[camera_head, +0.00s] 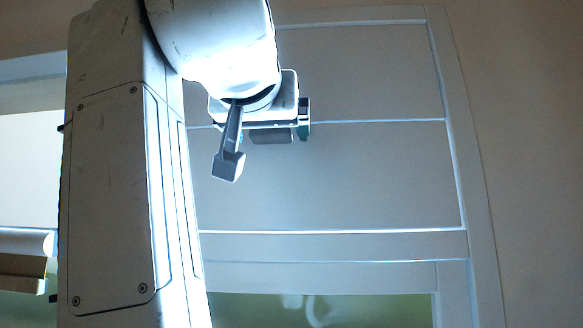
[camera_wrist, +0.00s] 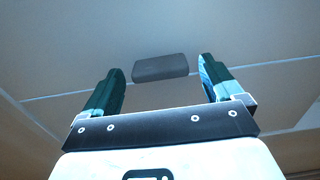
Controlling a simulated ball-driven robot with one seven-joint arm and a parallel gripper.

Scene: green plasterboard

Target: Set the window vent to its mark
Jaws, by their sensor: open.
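A dark grey block-shaped handle (camera_head: 271,137) sits on a pale panel (camera_head: 350,175) in the window frame; I take these as the vent and its grip. In the wrist view the handle (camera_wrist: 160,68) lies ahead, between the two spread fingers, with a gap on each side. My gripper (camera_wrist: 160,64) is open and empty. In the head view my gripper (camera_head: 273,130) is in front of the panel, and its body covers the upper part of the handle. I cannot tell how far the fingertips reach past the handle. No mark is visible.
The pale window frame (camera_head: 478,190) borders the panel on the right, beside a plain wall (camera_head: 535,150). A greenish glass pane (camera_head: 370,310) is below. A white roll and brown box edge (camera_head: 22,265) show at far left. My arm hides the panel's left side.

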